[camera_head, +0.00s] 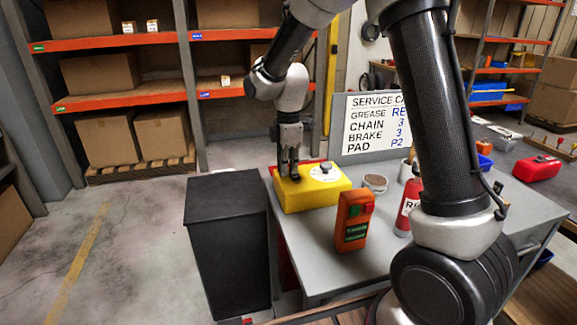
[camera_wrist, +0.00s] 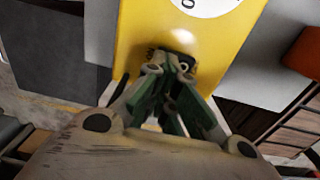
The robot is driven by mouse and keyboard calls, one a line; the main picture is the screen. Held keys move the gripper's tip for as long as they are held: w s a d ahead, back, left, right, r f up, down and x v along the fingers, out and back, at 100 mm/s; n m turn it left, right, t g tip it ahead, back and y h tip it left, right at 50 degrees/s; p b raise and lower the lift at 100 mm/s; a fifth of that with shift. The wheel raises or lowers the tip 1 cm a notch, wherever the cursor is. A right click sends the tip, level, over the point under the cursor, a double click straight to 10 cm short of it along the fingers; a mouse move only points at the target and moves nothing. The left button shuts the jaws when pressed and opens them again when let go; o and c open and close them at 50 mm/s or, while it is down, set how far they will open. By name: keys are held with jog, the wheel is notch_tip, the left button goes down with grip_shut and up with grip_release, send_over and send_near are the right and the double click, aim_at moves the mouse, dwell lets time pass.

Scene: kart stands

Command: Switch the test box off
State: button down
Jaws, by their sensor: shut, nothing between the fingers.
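The yellow box (camera_head: 318,196), which I take to be the test box, sits on the grey bench's left part. A white round dial (camera_head: 324,172) with a dark knob is on its top; part of the dial, with a "0" mark, shows at the top of the wrist view (camera_wrist: 205,4). My gripper (camera_head: 288,176) points down over the left part of the box top, left of the dial. In the wrist view my gripper (camera_wrist: 170,68) is shut, its fingertips close to a small dark part on the yellow surface. Whether they touch it I cannot tell; the fingers partly hide it.
A round tin (camera_head: 375,183) and a red bottle (camera_head: 409,207) are to the right. A service card board (camera_head: 378,125) stands behind. A black cabinet (camera_head: 226,240) is left.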

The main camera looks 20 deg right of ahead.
jog(key=shift+s+r, duration=0.2)
jog(key=shift+s, duration=0.5)
notch_tip(320, 180, up, 12)
dwell(0.4)
